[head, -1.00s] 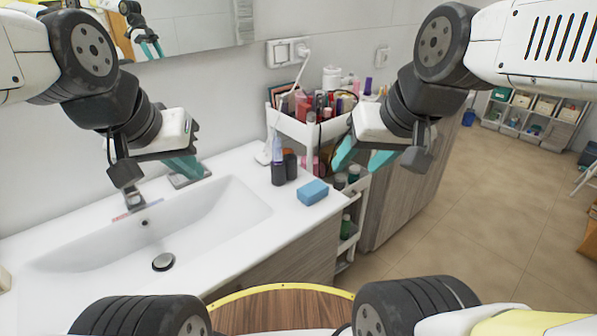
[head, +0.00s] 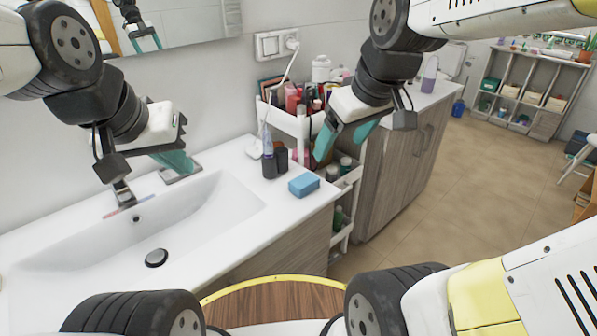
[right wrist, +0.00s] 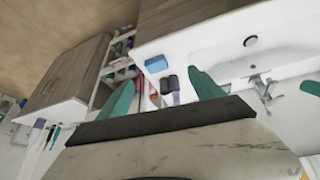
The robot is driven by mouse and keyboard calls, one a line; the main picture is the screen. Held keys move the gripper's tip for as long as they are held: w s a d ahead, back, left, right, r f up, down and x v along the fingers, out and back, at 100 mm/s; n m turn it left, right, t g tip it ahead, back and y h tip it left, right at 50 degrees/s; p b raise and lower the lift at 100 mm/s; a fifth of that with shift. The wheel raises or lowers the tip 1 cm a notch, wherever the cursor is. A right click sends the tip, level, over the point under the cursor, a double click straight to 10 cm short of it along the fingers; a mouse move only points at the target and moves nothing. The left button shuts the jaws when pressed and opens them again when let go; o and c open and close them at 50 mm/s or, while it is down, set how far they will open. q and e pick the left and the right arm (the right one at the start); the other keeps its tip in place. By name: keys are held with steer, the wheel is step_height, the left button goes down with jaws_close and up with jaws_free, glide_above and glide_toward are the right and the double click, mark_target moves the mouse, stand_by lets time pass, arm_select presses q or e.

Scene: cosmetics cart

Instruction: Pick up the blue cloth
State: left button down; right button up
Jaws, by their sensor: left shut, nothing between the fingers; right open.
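The blue cloth (head: 303,184) looks like a small folded block and lies on the white counter's right front corner. It also shows in the right wrist view (right wrist: 157,64), between and beyond the fingers. My right gripper (head: 341,147) is open and empty, in the air above and slightly right of the cloth in the head view, apart from it. Its two teal fingers also show in the right wrist view (right wrist: 162,90). My left gripper (head: 177,162) is shut and empty, over the back of the sink near the faucet.
Dark bottles (head: 275,163) and a clear bottle stand just behind the cloth. The sink basin (head: 190,215) lies left of the cloth. The counter around the cloth's front is clear.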

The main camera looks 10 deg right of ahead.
steer(key=w+a+f+n+g+h, duration=0.1)
steer(key=w+f+n, duration=0.2)
steer(key=w+n, duration=0.2)
steer(key=w+a+f+n+g, duration=0.1)
steer(key=w+f+n+g, duration=0.15)
steer(key=w+n, duration=0.3)
steer(key=n+h, duration=0.2)
steer(key=n, duration=0.7)
glide_above(304, 179)
steer(key=shift+g, duration=0.45)
steer(key=f, duration=0.9)
steer(key=shift+s+a+f, duration=0.2)
steer(key=shift+a+f, duration=0.1)
steer(key=shift+f, duration=0.05)
steer(key=shift+w+f+n, duration=0.15)
steer(key=shift+f+n, duration=0.1)
steer(key=shift+f, duration=0.4)
steer(key=shift+d+f, duration=0.2)
steer(key=shift+f, duration=1.55)
steer(key=shift+d+f, duration=0.15)
steer(key=shift+f, duration=1.6)
steer(key=shift+f, duration=0.15)
steer(key=shift+c, duration=0.7)
steer(key=c, duration=1.3)
